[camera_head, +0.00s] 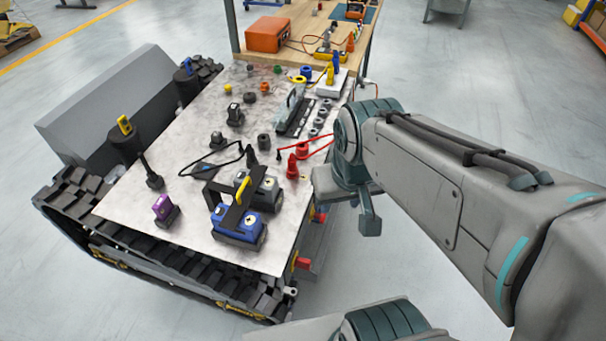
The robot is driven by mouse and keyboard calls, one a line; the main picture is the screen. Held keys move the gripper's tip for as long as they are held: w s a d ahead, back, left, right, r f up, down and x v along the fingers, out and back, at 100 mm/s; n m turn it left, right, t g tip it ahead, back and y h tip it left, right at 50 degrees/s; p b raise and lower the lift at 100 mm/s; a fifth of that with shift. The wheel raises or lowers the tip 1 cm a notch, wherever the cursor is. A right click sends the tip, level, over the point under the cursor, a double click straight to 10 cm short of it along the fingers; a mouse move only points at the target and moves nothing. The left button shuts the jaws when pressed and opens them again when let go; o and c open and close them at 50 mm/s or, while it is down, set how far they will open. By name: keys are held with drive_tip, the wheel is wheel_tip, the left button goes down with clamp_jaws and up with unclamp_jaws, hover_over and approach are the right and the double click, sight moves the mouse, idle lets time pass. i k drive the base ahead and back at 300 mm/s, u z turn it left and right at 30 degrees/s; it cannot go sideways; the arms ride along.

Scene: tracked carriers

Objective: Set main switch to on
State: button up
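The tracked carrier has a pale, marbled top plate (190,195) crowded with parts. No part carries a readable main-switch label, so I cannot tell for sure which one is the main switch. Small red parts sit on the carrier's near right side, an upper one (319,217) and a lower one (302,263). Their setting is too small to read. My gripper (369,222) hangs beside the plate's right edge, at the end of my arm. It is apart from the red side parts in the picture. Its fingers are mostly hidden, and I see nothing held.
Blue (238,226) and grey (262,190) battery-like blocks stand at the plate's near end. A red cone-shaped part (292,167) and loose cables lie near its right edge. A wooden bench (292,22) stands behind. The floor to the right is clear.

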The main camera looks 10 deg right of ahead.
sight(304, 264)
drive_tip(key=k, duration=1.3)
drive_tip(key=u, duration=0.3)
drive_tip(key=i, duration=0.75)
drive_tip(key=z, duration=0.05)
drive_tip(key=k, duration=0.5)
drive_tip(key=z, duration=0.55)
drive_tip(key=i, duration=0.5)
drive_tip(key=z, duration=0.05)
